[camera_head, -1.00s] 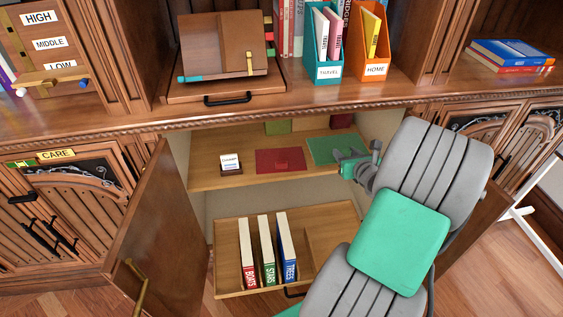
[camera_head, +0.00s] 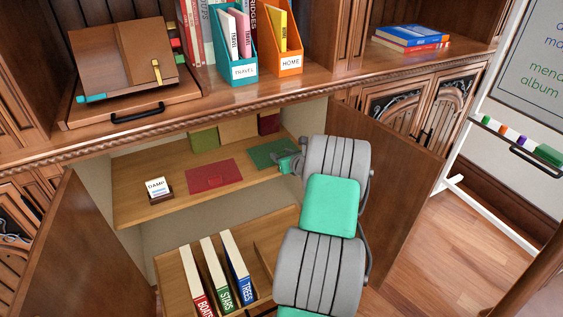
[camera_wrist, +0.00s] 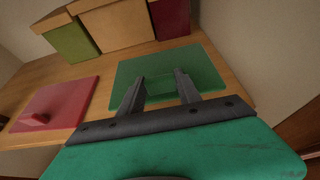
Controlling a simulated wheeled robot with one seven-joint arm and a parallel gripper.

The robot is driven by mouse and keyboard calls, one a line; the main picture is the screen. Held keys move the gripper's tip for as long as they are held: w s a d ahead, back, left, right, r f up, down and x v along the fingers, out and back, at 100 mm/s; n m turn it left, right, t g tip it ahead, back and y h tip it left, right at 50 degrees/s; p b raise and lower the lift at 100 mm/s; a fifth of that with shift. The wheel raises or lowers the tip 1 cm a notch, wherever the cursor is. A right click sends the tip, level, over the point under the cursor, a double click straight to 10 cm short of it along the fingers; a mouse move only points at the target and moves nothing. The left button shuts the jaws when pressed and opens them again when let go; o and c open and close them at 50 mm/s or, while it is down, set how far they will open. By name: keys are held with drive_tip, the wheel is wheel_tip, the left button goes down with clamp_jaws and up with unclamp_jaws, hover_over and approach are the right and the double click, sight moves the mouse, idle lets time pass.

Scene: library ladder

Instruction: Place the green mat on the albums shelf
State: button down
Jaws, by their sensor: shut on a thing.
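The green mat (camera_head: 266,151) is at the right end of the wooden shelf (camera_head: 135,205) inside the open cabinet. It looks level, lying on the shelf or barely above it; I cannot tell which. In the wrist view the mat (camera_wrist: 150,62) has a raised green grip block in its middle. My gripper (camera_wrist: 160,82) is shut on that block, one finger on each side. In the head view my gripper (camera_head: 284,161) reaches in from the right, and my arm covers part of the shelf's right end.
A red mat (camera_head: 214,176) with a knob lies to the left. A DAMP card holder (camera_head: 159,188) stands farther left. Green (camera_head: 204,138), tan (camera_head: 238,128) and dark red (camera_head: 268,123) albums stand behind. Open doors flank the cabinet; a lower drawer holds several books (camera_head: 222,270).

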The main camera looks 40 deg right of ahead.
drive_tip(key=c, duration=0.8)
unclamp_jaws()
drive_tip(key=shift+f, duration=0.6)
drive_tip(key=shift+c, duration=0.2)
drive_tip(key=shift+r, duration=0.1)
drive_tip(key=shift+s+r+p, duration=0.2)
drive_tip(key=shift+s+p, duration=0.05)
drive_tip(key=shift+p, duration=0.05)
drive_tip(key=p+v, duration=0.4)
drive_tip(key=v, duration=0.7)
drive_tip(key=w+a+r+n+g+y, duration=0.1)
drive_tip(key=w+a+n+g+y, duration=0.1)
drive_tip(key=a+n, duration=0.85)
drive_tip(key=w+a+r+n+g+y, duration=0.25)
drive_tip(key=a+n, duration=0.55)
drive_tip(key=a, duration=0.6)
drive_tip(key=s+a+r+n+g, duration=0.2)
drive_tip(key=s+a+n+g, duration=0.4)
drive_tip(key=s+a+n, duration=1.1)
drive_tip(key=s+n+h, duration=0.1)
drive_tip(key=s+n, duration=0.1)
drive_tip(key=n, duration=0.2)
drive_tip(key=shift+r, duration=0.2)
